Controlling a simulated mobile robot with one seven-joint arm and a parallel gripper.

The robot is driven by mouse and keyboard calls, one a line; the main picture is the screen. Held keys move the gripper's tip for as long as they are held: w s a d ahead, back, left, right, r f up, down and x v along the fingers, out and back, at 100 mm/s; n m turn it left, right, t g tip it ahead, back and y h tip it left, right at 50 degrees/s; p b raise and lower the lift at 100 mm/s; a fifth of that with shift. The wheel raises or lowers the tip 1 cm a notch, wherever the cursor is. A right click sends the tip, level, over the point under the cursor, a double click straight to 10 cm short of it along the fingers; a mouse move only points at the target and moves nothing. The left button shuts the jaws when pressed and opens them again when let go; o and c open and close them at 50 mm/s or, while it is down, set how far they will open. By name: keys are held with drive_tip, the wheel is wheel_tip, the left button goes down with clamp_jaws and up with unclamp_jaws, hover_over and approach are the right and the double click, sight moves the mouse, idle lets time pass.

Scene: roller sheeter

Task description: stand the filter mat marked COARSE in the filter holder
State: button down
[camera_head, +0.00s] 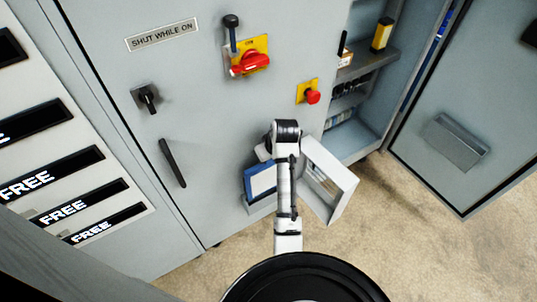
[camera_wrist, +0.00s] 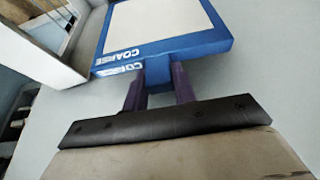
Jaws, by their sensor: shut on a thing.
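The filter mat marked COARSE (camera_wrist: 165,28) has a blue frame and a pale middle. Its lettering shows on the blue rim in the wrist view. My gripper (camera_wrist: 160,80) is shut on the mat's near blue edge with its purple fingers. In the head view the mat (camera_head: 261,182) is close to the grey cabinet door, left of my arm, which hides part of it. A pale grey ledge, apparently part of the filter holder (camera_head: 259,205), shows under the mat. I cannot tell whether the mat touches it. A light open frame (camera_head: 345,197), apparently the holder's cover, stands out to the right.
The light frame (camera_wrist: 42,48) is close on the left in the wrist view. The door carries a red rotary switch (camera_head: 249,65), a red button (camera_head: 312,96) and a black handle (camera_head: 172,163). An open cabinet with shelves (camera_head: 372,62) is at right. Carpet is clear at lower right.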

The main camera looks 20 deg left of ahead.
sight(270, 170)
drive_tip(key=shift+f, duration=0.2)
idle(0.4)
drive_tip(key=shift+f+b, duration=2.45)
drive_tip(key=shift+f, duration=2.3)
drive_tip(key=c, duration=1.1)
unclamp_jaws()
drive_tip(key=shift+o, duration=0.2)
drive_tip(key=shift+r, duration=0.1)
drive_tip(key=b+v, duration=0.1)
drive_tip(key=v, duration=1.2)
drive_tip(key=shift+r, duration=0.35)
